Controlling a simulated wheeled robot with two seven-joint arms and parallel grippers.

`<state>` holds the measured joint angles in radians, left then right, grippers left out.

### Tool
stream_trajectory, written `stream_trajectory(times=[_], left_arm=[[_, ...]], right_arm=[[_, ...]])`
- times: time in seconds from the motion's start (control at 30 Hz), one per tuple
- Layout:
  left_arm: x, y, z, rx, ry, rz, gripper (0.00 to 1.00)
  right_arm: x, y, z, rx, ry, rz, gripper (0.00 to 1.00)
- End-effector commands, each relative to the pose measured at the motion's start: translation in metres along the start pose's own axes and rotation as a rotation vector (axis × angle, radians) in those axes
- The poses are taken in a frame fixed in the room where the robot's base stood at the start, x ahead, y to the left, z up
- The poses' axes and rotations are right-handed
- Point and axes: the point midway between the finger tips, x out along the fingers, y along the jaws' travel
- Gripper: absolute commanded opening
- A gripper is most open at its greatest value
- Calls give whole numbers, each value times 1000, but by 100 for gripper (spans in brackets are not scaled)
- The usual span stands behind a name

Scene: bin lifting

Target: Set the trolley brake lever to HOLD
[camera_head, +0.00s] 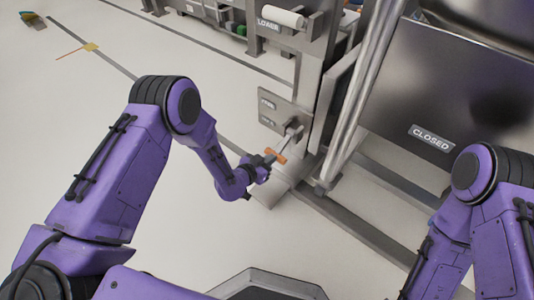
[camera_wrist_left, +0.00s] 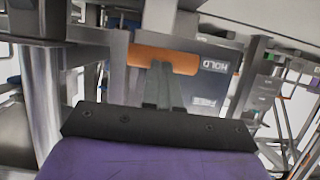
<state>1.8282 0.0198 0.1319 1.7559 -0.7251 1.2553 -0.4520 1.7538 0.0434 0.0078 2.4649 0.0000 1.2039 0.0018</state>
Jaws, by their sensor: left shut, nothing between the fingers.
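The brake lever is a short metal arm with an orange grip (camera_head: 275,155), below and to the right of a grey label plate (camera_head: 271,116) on the trolley post. In the left wrist view the orange grip (camera_wrist_left: 164,60) lies crosswise just beyond my fingertips. The plate there (camera_wrist_left: 212,85) reads HOLD, upside down, with a second label I cannot read surely. My left gripper (camera_head: 267,161) is shut and empty, its tips at or very near the grip; contact is unclear. The lever's setting cannot be told. My right arm shows at right, its gripper out of view.
A LOWER label (camera_head: 268,25) sits beside a white roller (camera_head: 283,17). Floor rails run below the trolley.

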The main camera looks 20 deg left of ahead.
Motion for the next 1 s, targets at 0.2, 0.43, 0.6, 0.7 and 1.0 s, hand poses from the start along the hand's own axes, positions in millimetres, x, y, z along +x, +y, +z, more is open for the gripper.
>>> stream_trajectory(times=[0.2, 0.43, 0.6, 0.7, 1.0], left_arm=[[-1, -1, 0, -1, 0, -2, 0], [-18, 1, -25, 1, -1, 3, 0], [-57, 2, -25, 1, -6, 8, 0], [-82, 3, -20, 2, -4, 11, 0], [-121, 3, -9, 5, -1, 13, 0]], right_arm=[[0, 0, 0, 0, 0, 0, 55], [-27, 2, -13, -1, 4, 0, 55], [-44, 4, -23, -4, 9, 0, 55], [-49, 4, -26, -5, 10, 0, 55], [-56, 5, -28, -5, 10, 1, 55]])
